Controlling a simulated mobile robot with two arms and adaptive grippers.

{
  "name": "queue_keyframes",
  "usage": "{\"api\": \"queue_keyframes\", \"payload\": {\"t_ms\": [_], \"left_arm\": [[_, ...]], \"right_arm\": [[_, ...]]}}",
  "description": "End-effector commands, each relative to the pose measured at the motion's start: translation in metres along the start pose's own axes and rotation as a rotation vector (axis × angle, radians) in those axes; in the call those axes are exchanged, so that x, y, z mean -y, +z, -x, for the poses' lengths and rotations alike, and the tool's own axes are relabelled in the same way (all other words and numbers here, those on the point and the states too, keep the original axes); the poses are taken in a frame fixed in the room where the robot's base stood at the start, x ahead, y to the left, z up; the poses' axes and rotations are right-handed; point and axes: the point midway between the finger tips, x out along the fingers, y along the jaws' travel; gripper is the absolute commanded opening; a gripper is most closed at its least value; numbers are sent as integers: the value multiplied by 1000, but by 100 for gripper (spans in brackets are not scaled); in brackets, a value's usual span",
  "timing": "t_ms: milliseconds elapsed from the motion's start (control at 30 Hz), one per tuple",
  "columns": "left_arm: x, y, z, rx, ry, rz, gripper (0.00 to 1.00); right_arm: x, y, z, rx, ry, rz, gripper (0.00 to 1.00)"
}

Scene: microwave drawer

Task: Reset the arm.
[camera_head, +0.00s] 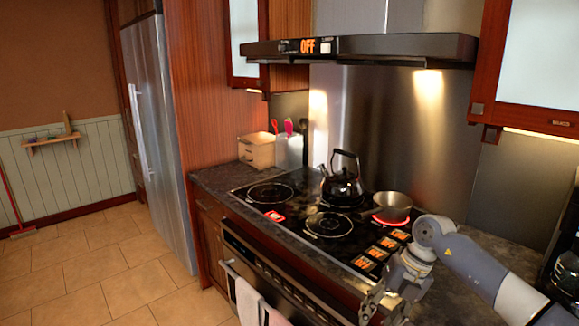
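My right arm (480,270), grey and white, comes in from the lower right and bends down at its elbow. My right gripper (384,306) hangs at the front edge of the stove, near the bottom of the view. Its two fingers look spread apart with nothing visible between them. The lower end of the gripper is partly cut off by the picture edge. My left gripper is not in view.
The black stove (328,225) carries a black kettle (342,188) and a metal pot (393,205) over a glowing red burner. Towels (248,303) hang on the oven handle. A range hood (360,48) juts out above. Tiled floor (100,275) lies clear at left.

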Motion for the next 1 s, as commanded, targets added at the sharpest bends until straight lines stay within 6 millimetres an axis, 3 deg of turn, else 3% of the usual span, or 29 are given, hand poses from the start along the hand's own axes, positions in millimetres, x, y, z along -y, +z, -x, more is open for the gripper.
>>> {"api": "queue_keyframes", "payload": {"t_ms": [133,333,467,567,600,733,867,1000], "left_arm": [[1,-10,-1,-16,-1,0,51],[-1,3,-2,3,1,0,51],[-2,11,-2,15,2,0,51],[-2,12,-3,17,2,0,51],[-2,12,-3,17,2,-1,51],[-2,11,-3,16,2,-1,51],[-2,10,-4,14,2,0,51],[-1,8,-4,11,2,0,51]], "right_arm": [[-35,-9,-46,-61,224,-20,44],[-87,-11,-111,-106,676,-201,44],[-89,6,-155,-60,986,-498,44],[-54,21,-200,21,1140,-803,44],[-33,23,-222,59,1176,-938,44],[40,12,-288,176,1193,-1301,44],[109,-24,-350,271,1124,-1605,44],[175,-83,-411,354,997,-1888,44]]}}
